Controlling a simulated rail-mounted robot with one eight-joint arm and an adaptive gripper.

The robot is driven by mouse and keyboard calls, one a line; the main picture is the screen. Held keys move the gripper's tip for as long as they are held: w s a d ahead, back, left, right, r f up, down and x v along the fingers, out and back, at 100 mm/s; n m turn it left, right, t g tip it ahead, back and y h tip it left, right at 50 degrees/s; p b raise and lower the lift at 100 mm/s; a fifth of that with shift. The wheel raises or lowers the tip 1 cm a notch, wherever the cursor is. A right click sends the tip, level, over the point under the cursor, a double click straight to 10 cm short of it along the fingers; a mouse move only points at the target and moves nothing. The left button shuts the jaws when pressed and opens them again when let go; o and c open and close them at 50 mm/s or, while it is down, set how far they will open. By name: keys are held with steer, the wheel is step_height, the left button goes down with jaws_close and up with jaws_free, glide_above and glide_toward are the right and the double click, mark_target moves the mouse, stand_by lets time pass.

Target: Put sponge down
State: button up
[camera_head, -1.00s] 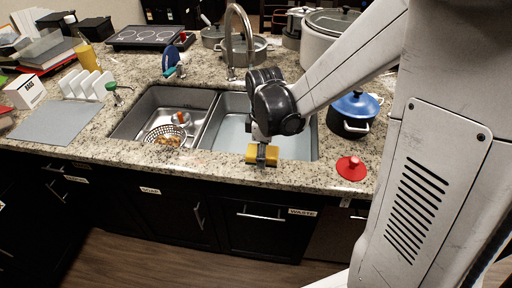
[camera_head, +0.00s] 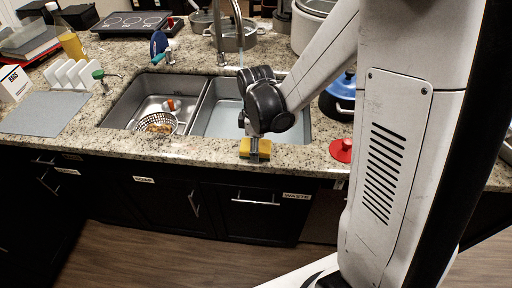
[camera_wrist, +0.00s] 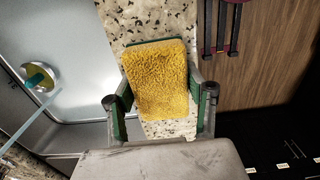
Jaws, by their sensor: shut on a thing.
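The sponge (camera_head: 245,147) is a yellow block. In the wrist view the sponge (camera_wrist: 158,75) shows its rough yellow face and a green edge. My gripper (camera_head: 256,152) points down at the counter's front strip, before the right sink basin, and is shut on the sponge. In the wrist view my gripper (camera_wrist: 160,104) has one finger on either side of the sponge. The speckled stone counter (camera_head: 205,150) lies below it. I cannot tell whether the sponge touches the stone.
The sink's right basin (camera_head: 222,118) is behind the sponge. The left basin holds a strainer (camera_head: 158,124). A red lid (camera_head: 342,151) and a blue-lidded pot (camera_head: 340,92) stand to the right. The faucet (camera_head: 238,30) rises behind. The counter's front edge is close.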

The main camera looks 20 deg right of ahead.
steer(key=shift+s+f+b, duration=0.1)
steer(key=shift+f+b, duration=0.2)
steer(key=shift+b, duration=0.05)
steer(key=o, duration=1.3)
steer(key=shift+f, duration=0.1)
steer(key=shift+r+p, duration=0.8)
steer(key=shift+p, duration=0.2)
step_height(320, 180, up, 13)
steer(key=s+r+m+t, duration=0.3)
steer(key=s+m, duration=0.3)
steer(key=s+r+m+t, duration=0.3)
steer(key=s+m+t, duration=0.1)
steer(key=s+m, duration=0.2)
steer(key=shift+s+r+m, duration=0.3)
steer(key=shift+s+r, duration=0.1)
steer(key=shift+s, duration=0.4)
